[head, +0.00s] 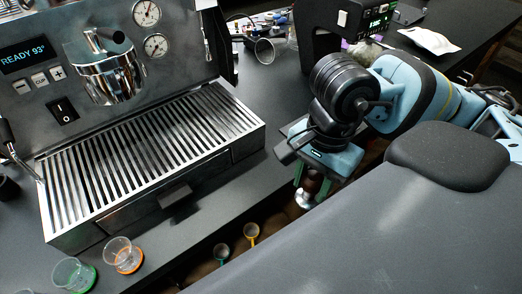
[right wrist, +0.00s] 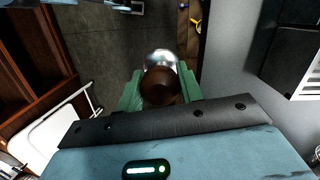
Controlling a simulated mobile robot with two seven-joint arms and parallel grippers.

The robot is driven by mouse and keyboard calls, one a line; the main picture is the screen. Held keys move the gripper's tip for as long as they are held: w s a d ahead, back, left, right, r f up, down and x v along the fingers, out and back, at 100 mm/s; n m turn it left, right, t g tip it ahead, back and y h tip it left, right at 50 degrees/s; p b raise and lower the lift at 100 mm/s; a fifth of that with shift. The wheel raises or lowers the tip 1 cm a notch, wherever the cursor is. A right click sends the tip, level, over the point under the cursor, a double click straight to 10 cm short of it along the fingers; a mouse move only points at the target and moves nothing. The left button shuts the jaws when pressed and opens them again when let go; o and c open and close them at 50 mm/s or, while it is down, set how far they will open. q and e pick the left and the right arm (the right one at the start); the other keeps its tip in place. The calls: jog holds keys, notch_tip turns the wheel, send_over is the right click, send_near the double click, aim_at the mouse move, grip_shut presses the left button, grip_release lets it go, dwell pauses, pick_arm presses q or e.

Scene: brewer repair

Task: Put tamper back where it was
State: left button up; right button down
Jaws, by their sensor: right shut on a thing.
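The tamper (head: 304,198) has a silver metal base and a dark brown handle. My right gripper (head: 313,184) is shut on it, near the edge of the dark counter, and partly hides it in the head view. In the right wrist view the round brown handle (right wrist: 158,86) sits between the green fingers of my right gripper (right wrist: 160,92), with the shiny metal base beyond it. The tamper appears to hang base-down, clear of the floor. My left gripper is not in view.
The espresso machine's slatted drip tray (head: 150,150) stands left on the counter. Two glasses (head: 123,254) (head: 74,274) are at the front left. Below the counter edge, a yellow scoop (head: 251,232) and a green scoop (head: 222,252) show by brown wood. A grinder (head: 340,25) stands behind.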

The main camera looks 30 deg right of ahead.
jog(key=w, duration=0.9)
jog(key=w+f, duration=0.1)
jog(key=w, duration=0.4)
jog(key=shift+d+f+p, duration=0.1)
jog(key=shift+p, duration=0.3)
jog(key=shift+s+f, duration=0.15)
jog(key=shift+f, duration=1.45)
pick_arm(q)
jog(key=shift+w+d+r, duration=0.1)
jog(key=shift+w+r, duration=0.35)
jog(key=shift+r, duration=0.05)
pick_arm(e)
jog(key=shift+f, duration=0.15)
jog(key=shift+f, duration=0.1)
jog(key=shift+f, duration=0.15)
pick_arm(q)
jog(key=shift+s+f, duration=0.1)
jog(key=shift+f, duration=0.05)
pick_arm(e)
jog(key=c, duration=0.9)
grip_release()
